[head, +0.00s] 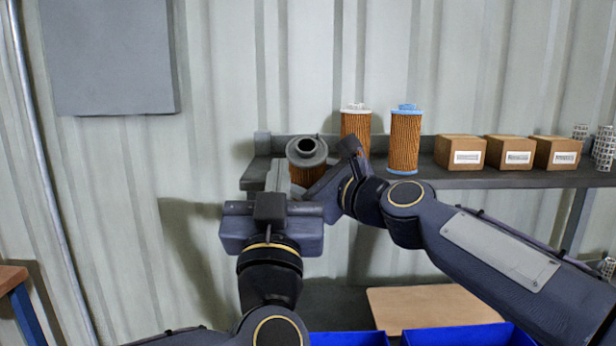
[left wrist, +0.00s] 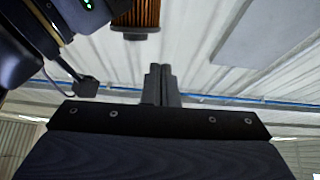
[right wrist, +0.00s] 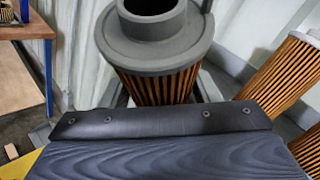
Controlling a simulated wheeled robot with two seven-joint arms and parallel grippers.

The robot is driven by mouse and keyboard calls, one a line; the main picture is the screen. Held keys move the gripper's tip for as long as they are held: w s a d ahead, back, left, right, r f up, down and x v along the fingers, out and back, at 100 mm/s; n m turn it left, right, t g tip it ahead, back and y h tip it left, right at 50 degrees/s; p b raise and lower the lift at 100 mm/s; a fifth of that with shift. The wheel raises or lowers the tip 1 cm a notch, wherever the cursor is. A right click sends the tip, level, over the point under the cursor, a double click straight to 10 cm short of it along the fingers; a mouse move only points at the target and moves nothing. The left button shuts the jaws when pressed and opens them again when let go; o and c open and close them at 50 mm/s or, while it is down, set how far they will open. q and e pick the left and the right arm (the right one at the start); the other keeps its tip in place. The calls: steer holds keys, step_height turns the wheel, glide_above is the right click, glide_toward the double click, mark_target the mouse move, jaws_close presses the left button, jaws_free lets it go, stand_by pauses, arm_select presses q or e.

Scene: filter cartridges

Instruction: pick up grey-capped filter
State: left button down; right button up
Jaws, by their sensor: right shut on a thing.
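The grey-capped filter (head: 307,152) has an orange pleated body and a grey ring cap with a dark central hole. It is tilted, its cap turned toward the head camera. My right gripper (head: 325,178) is shut on its body; the right wrist view shows the cap and pleats (right wrist: 155,85) close up, with the fingertips mostly hidden. The left wrist view shows its lower end (left wrist: 136,18) against the wall. My left gripper (head: 279,176) is just left of the filter in the head view. Its fingers are together and empty in the left wrist view (left wrist: 161,84).
A white-capped filter (head: 355,125) and a blue-capped filter (head: 404,140) stand on the grey shelf (head: 470,180). Several cardboard boxes (head: 460,151) and white mesh cylinders (head: 604,148) are further right. Blue bins (head: 468,335) and a brown board (head: 430,306) lie below.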

steer(key=shift+f, duration=0.1)
arm_select(q)
steer(key=s+a+f+m+g+h, duration=0.1)
steer(key=s+a+f+g+h, duration=0.15)
steer(key=a+f+g, duration=0.55)
steer(key=s+a+f+m+g+h, duration=0.2)
steer(key=a+f+h, duration=0.1)
steer(key=f, duration=0.9)
steer(key=s+a+f+n+g+y, duration=0.1)
steer(key=s+a+f+n+g, duration=0.1)
steer(key=s+f, duration=0.6)
steer(key=s+a+f+n+g+y, duration=0.1)
steer(key=s+a+f+n+g, duration=0.2)
steer(key=s+f+g, duration=0.3)
step_height(320, 180, down, 4)
steer(key=shift+s+a+f+g, duration=0.1)
steer(key=shift+s+a+g, duration=0.2)
steer(key=shift+s+a, duration=0.65)
steer(key=shift+s+d+y, duration=0.15)
steer(key=shift+y, duration=0.1)
